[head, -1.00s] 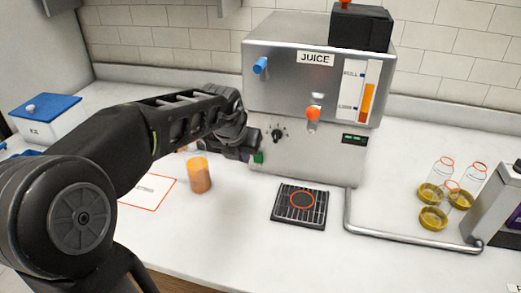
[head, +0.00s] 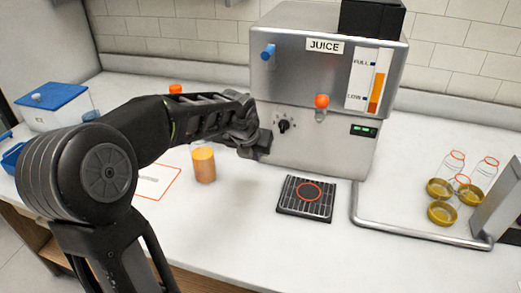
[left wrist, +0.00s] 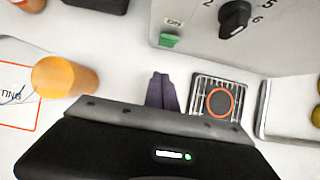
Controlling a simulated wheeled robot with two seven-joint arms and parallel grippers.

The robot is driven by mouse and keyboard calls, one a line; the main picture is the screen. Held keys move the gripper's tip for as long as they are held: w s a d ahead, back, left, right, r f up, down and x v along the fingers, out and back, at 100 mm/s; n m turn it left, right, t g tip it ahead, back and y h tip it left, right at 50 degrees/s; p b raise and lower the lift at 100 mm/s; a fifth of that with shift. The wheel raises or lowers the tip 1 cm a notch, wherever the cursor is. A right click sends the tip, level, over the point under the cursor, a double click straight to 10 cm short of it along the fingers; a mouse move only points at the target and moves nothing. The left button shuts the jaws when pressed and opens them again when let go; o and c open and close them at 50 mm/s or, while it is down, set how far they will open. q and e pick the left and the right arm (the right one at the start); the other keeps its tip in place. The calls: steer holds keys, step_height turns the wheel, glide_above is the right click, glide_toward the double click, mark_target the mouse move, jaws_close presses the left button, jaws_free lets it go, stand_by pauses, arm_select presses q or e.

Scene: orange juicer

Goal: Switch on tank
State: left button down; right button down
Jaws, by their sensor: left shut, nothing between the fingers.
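In the head view my gripper hides the switch. My left gripper (head: 262,146) is at the machine's lower left front; in the wrist view its dark fingers (left wrist: 163,92) are shut and empty, just below the switch in the picture. My right gripper is not in view.
An orange cup (head: 203,164) stands on the counter left of the drip grate (head: 306,198). A blue-lidded box (head: 55,107) is at the left.

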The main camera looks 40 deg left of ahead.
arm_select(q)
steer(key=x, duration=0.2)
steer(key=shift+f+b, duration=0.35)
steer(key=w, duration=0.1)
steer(key=w+a+r, duration=0.1)
steer(key=w, duration=0.2)
steer(key=shift+a+r, duration=0.2)
steer(key=shift+w+a+r+p, duration=0.1)
steer(key=shift+w+p, duration=0.05)
steer(key=shift+p, duration=0.6)
steer(key=shift+r+p, duration=0.85)
steer(key=shift+p, duration=0.6)
